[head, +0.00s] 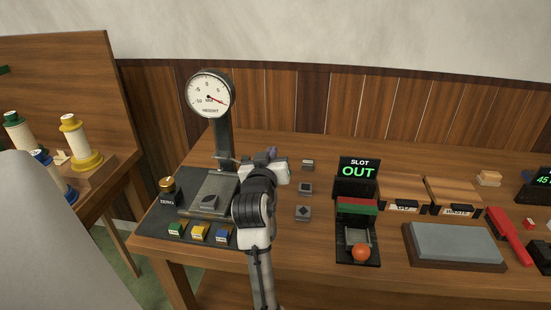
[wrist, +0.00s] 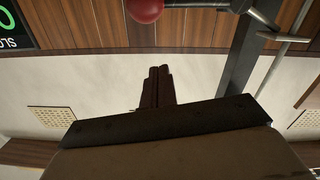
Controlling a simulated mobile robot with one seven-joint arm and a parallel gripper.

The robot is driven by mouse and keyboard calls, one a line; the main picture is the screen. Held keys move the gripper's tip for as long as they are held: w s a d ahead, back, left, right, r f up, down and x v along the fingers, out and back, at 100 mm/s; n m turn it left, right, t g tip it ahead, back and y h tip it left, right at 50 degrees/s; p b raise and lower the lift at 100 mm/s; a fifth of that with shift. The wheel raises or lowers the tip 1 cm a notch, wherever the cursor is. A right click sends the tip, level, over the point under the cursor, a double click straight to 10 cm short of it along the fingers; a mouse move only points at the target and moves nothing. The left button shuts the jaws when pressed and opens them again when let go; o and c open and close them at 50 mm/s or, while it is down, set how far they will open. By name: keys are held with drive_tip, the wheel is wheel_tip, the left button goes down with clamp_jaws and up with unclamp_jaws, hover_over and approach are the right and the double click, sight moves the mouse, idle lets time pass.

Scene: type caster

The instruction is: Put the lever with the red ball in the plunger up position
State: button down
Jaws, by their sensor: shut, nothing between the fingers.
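The lever with the red ball (wrist: 145,8) shows at the top edge of the wrist view, which looks upside down. Its dark arm runs right to a grey post. In the head view the red ball is hidden, apparently behind my gripper; the height gauge (head: 223,140) with its round dial stands just left of my gripper. My gripper (head: 271,153) is shut and empty. Its closed fingers (wrist: 158,72) show in the wrist view apart from the ball, with a gap between. The plunger's tip is not clearly seen.
A grey block (head: 210,203) sits on the gauge base. Coloured buttons (head: 199,232) line its front. Small grey pieces (head: 303,212) lie right of my arm. A slot device (head: 358,210) reads OUT and has an orange-red ball (head: 361,252). A whetstone (head: 453,245) lies at right.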

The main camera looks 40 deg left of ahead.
drive_tip(key=f, duration=0.1)
drive_tip(key=w+f, duration=0.1)
drive_tip(key=w+f+p, duration=0.1)
drive_tip(key=f, duration=0.1)
drive_tip(key=shift+a, duration=0.1)
drive_tip(key=f+b, duration=0.1)
drive_tip(key=f+m+b, duration=0.1)
drive_tip(key=b, duration=0.1)
drive_tip(key=shift+w+d+f, duration=0.15)
drive_tip(key=shift+d, duration=0.1)
idle(0.4)
